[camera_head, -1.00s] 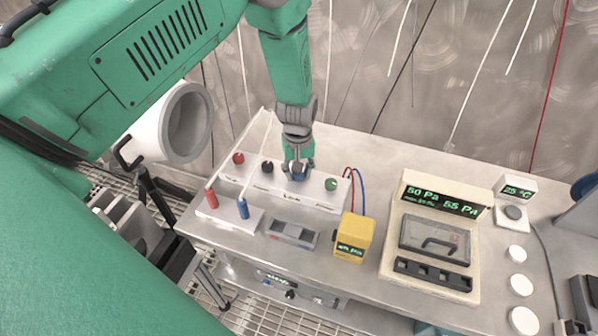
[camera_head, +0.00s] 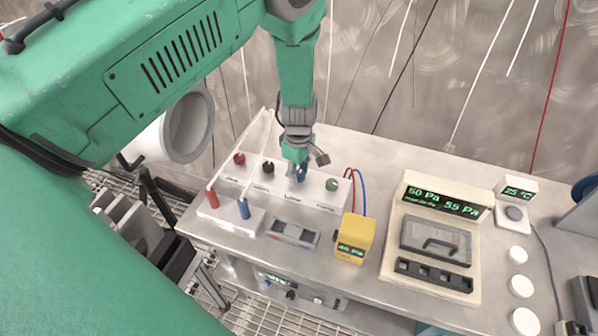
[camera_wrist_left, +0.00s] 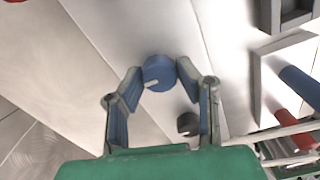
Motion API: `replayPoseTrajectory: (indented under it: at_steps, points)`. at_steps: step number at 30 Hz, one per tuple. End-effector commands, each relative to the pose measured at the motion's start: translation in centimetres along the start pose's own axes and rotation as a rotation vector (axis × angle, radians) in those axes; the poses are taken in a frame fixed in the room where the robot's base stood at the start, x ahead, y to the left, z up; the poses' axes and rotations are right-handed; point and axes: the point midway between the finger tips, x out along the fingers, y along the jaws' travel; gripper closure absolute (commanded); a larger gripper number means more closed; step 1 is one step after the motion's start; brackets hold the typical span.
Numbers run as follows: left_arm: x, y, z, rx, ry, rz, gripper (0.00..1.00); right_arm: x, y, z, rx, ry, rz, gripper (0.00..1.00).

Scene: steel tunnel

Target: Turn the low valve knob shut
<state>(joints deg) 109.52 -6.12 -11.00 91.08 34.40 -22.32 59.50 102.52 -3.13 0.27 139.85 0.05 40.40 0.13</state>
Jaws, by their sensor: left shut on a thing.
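My right gripper does not show.
A yellow meter (camera_head: 354,238), a plate with red and blue plugs (camera_head: 228,215) and a pressure display case (camera_head: 436,235) stand nearby on the steel bench (camera_head: 345,290).

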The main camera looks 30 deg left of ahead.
Motion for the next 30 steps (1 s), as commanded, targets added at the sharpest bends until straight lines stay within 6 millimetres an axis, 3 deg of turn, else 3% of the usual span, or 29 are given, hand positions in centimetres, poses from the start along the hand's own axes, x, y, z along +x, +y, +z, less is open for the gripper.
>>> replayPoseTrajectory:
  at_steps: [20,21,22,30]
  points:
    - [-0.08,0.28,0.08,-0.061,-0.001,0.006,0.99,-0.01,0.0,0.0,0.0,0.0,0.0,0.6]
    - [-0.09,0.29,0.08,-0.06,-0.001,0.006,0.6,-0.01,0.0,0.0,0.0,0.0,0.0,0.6]
    - [-0.09,0.29,0.08,-0.06,-0.001,0.006,0.51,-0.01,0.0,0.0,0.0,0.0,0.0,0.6]
    - [-0.06,0.1,0.04,-0.06,0.0,0.003,0.51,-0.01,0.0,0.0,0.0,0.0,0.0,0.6]
